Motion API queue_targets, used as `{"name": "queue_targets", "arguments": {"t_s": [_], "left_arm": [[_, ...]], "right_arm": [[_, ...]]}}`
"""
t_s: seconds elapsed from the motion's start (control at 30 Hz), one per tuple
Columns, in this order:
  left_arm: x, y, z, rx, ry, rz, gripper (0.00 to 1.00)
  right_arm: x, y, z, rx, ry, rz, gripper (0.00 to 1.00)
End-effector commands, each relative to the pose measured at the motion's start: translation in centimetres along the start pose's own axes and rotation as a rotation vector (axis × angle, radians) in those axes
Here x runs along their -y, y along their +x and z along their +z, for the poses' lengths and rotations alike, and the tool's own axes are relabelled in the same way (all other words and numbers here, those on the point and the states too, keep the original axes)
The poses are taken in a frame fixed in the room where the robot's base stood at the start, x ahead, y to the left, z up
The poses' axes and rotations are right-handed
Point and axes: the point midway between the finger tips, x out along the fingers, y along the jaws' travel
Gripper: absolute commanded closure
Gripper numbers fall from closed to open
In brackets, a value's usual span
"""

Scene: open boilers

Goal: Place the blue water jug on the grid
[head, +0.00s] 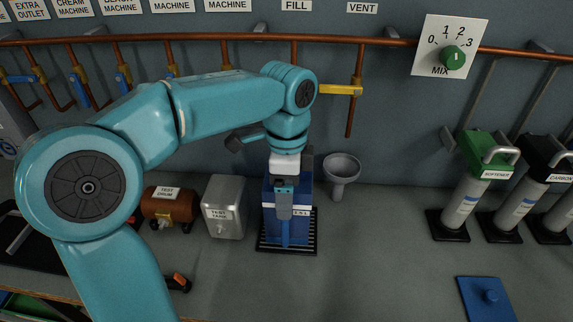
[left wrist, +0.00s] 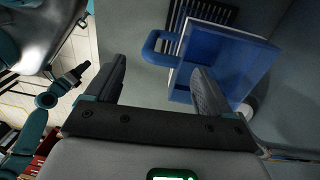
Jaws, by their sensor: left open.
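The blue water jug (head: 270,205) is in the middle of the head view, partly behind my left wrist. It appears upright on the black slatted grid (head: 262,250); its base contact is partly hidden. The left wrist view shows the jug (left wrist: 235,65) with its blue handle (left wrist: 153,46) and part of the grid (left wrist: 176,15). My left gripper (head: 285,205) is open at the jug. In the left wrist view its fingers (left wrist: 158,85) are apart, with the handle beyond the gap and one finger overlapping the jug's side. Nothing is visibly gripped.
A metal tank (head: 223,208) and brown drum (head: 170,208) stand left of the grid. A grey funnel (head: 341,170) is close on its right. Softener (head: 465,195) and carbon (head: 525,190) cylinders stand farther right. Counter between funnel and cylinders is clear. Copper pipes (head: 400,42) cross the wall.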

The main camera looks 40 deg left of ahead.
Motion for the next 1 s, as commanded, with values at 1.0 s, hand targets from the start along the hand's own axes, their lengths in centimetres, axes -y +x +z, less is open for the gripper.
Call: {"name": "queue_targets", "arguments": {"t_s": [1.0], "left_arm": [[0.0,-8.4,0.0,0.000,0.001,0.000,0.18]], "right_arm": [[0.4,-1.2,0.0,0.000,0.000,0.000,0.47]]}}
